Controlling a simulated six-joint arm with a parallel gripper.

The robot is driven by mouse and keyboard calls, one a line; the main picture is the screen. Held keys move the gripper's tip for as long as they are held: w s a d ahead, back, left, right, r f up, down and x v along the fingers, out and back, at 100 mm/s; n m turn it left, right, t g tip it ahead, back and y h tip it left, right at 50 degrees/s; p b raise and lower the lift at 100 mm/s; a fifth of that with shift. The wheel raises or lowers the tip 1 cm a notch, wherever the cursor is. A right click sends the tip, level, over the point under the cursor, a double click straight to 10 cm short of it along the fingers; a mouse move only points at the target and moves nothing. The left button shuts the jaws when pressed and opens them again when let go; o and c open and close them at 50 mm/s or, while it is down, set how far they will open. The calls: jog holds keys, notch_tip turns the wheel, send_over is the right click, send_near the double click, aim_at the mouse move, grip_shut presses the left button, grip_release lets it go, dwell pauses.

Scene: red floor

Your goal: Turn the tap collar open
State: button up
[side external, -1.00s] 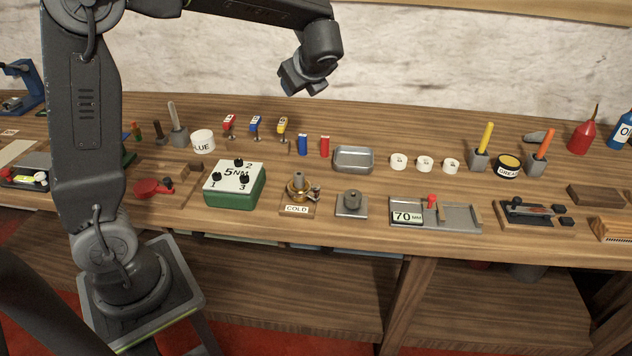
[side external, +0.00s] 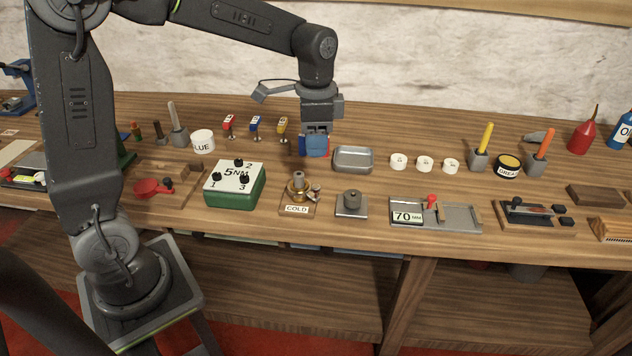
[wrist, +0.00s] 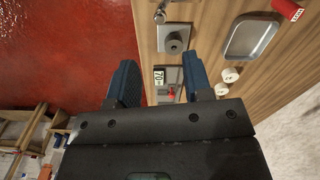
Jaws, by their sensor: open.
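The tap (side external: 298,188) is a brass fitting with a collar and a small side spout, on a wooden base with a COLD label (side external: 296,209). It stands near the front of the bench. My gripper (side external: 314,150) points down behind the tap and slightly right of it, apart from it and higher up. In the wrist view my gripper (wrist: 162,82) shows two blue fingers spread apart with nothing between them. A metal piece at the top edge there may be part of the tap; the rest of the tap is out of that view.
A green 5NM box (side external: 235,186) stands left of the tap, and a grey block with a knob (side external: 351,204) close on its right. A metal tray (side external: 353,160) lies right of my gripper. A 70 mm gauge (side external: 436,213) lies farther right.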

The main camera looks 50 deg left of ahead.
aim_at(316, 186)
notch_tip(316, 186, down, 11)
jog(key=shift+r, duration=0.1)
jog(key=shift+c, duration=0.3)
grip_shut()
